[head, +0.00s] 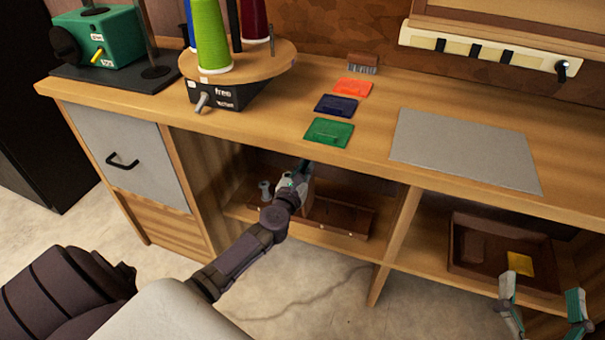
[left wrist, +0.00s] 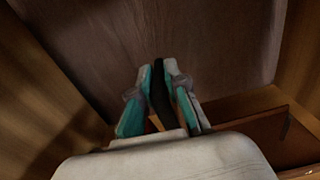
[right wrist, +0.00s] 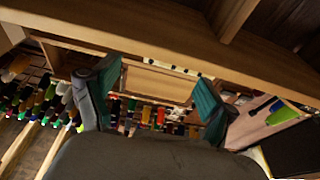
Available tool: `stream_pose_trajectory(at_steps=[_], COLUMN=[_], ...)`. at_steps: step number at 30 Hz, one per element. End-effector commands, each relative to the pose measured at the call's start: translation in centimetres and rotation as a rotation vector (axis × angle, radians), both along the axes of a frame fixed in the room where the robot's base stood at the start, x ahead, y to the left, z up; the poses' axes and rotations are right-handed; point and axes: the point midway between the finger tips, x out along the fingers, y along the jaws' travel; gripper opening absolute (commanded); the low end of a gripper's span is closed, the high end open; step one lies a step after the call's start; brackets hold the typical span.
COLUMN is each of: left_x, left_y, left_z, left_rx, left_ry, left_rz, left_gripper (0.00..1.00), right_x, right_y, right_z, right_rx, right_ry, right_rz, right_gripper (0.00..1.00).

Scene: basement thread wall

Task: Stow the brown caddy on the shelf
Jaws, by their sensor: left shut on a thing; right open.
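The brown caddy (head: 345,218) is long and low and sits in the left open shelf bay under the worktop. My left gripper (head: 302,178) reaches into that bay and is at the caddy's left part. In the left wrist view my left gripper (left wrist: 165,75) is shut on a dark upright piece, seemingly the caddy's handle; the caddy's side (left wrist: 255,138) shows behind it. The shelf (head: 245,208) shows around the caddy; whether the caddy rests fully on it I cannot tell. My right gripper (head: 542,298) is open and empty, in front of the right bay; its spread fingers show in the right wrist view (right wrist: 155,95).
A brown tray (head: 475,270) with a yellow card (head: 520,260) stands in the right bay. A divider (head: 400,235) separates the bays. A grey spool-like item (head: 265,190) is left of my left gripper. The worktop holds a thread stand (head: 240,62), coloured cards and a grey mat (head: 465,150).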

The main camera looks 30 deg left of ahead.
Motion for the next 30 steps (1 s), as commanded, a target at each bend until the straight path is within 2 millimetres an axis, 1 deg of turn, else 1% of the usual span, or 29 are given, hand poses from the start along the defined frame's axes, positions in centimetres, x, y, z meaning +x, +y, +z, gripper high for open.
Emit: stream_pose_trajectory(at_steps=[1,10,21,30], left_x=[0.4,2.3,2.1,2.1], left_y=[0.1,0.6,0.5,0.5], left_z=[0.1,0.1,-0.8,-0.9], left_rx=[0.002,0.003,0.000,-0.001], left_ry=[-0.004,-0.004,-0.002,-0.001], left_rz=[0.000,0.001,0.000,0.001], left_gripper=[0.00,0.00,0.00,0.00], right_x=[-0.1,-0.8,-1.9,-2.2], right_y=[0.0,0.2,0.2,0.2], right_z=[0.3,2.5,4.6,5.2], right_rx=[0.006,0.043,0.083,0.092], right_ry=[-0.022,-0.154,-0.293,-0.327], right_rz=[0.001,0.009,0.017,0.019], right_gripper=[0.84,0.84,0.84,0.84])
